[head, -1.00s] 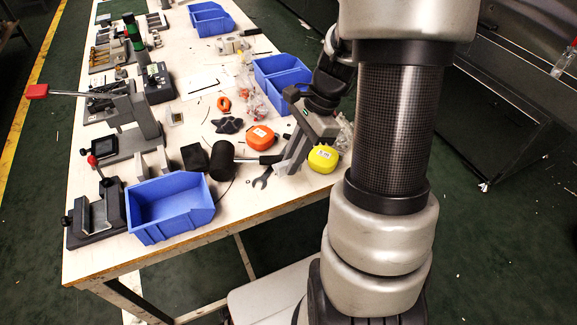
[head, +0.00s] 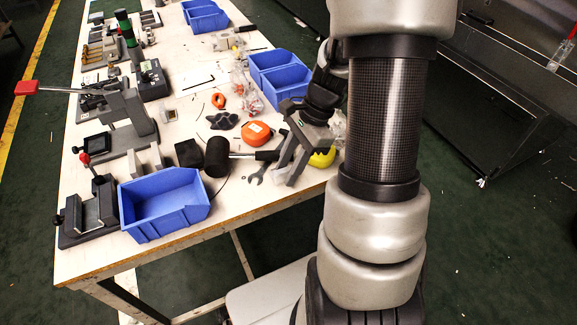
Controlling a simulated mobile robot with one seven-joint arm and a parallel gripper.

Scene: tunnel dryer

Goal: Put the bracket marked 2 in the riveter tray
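My gripper (head: 283,174) points down over the right front part of the table, beside the wrench and in front of the yellow tape measure. Its two fingers look apart, with nothing visible between them. An open blue tray (head: 196,216) stands at the table's front left and looks empty. A lever press with a red handle (head: 128,112) stands behind it; I cannot tell which tray is the riveter's. Small grey upright plates (head: 146,160) stand behind the blue tray. No mark 2 is readable, so I cannot tell which piece is the bracket.
A black mallet (head: 217,157), a wrench (head: 256,175), an orange tape measure (head: 256,133) and a partly hidden yellow tape measure (head: 322,158) lie near my gripper. Blue bins (head: 283,77) stand farther back. A dark machine (head: 490,110) is at the right, across green floor.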

